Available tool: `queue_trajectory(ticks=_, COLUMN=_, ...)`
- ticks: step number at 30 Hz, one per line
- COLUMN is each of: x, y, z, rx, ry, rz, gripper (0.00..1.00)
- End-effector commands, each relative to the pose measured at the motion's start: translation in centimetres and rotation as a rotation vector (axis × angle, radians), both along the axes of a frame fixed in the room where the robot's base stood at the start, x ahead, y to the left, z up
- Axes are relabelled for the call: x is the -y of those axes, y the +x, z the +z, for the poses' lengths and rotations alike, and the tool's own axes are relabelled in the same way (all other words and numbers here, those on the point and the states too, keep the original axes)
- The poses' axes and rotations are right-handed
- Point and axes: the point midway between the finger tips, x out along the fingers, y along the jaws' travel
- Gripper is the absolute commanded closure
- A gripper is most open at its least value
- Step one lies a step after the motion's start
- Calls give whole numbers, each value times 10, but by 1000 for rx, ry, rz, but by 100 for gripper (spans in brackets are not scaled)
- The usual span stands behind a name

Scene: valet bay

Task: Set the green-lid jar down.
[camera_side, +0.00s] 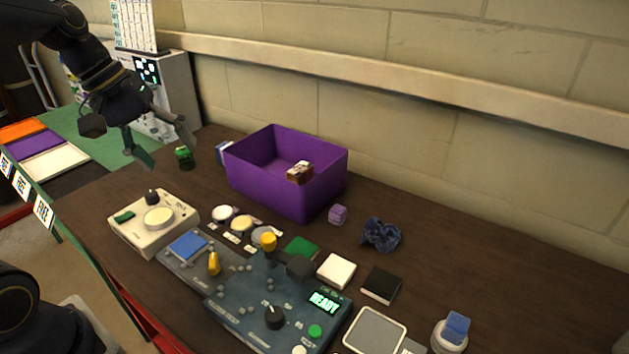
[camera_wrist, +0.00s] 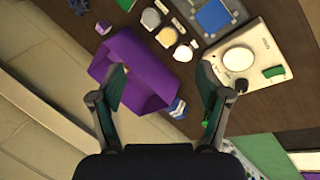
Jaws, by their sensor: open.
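The small green-lid jar (camera_side: 184,157) rests on the dark wooden table near its back left end, left of the purple bin; it is too small to tell whether it is fully upright. My gripper (camera_side: 165,148) is open and empty, hanging just above and left of the jar, with one fingertip close over it in the side view. In the wrist view my gripper (camera_wrist: 162,76) has its fingers spread wide. A bit of green (camera_wrist: 206,122) shows beside the right finger, which mostly hides the jar there.
The purple bin (camera_side: 265,180) holds a small brown-and-white box (camera_side: 300,172). A blue-and-white item (camera_side: 224,151) stands beside the bin. A cream dial box (camera_side: 130,231) and a control panel (camera_side: 230,310) reading READY fill the front. A purple cube (camera_side: 338,214) and crumpled dark cloth (camera_side: 381,235) lie right.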

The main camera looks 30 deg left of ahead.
Motion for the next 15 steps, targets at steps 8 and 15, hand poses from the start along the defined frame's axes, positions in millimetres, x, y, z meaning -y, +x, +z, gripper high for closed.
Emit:
queue_trajectory(ticks=8, x=32, y=-79, z=-6, rx=210, ry=448, rz=-551, gripper=24)
queue_trajectory(ticks=15, x=31, y=-89, z=-9, rx=252, ry=535, rz=-647, gripper=24)
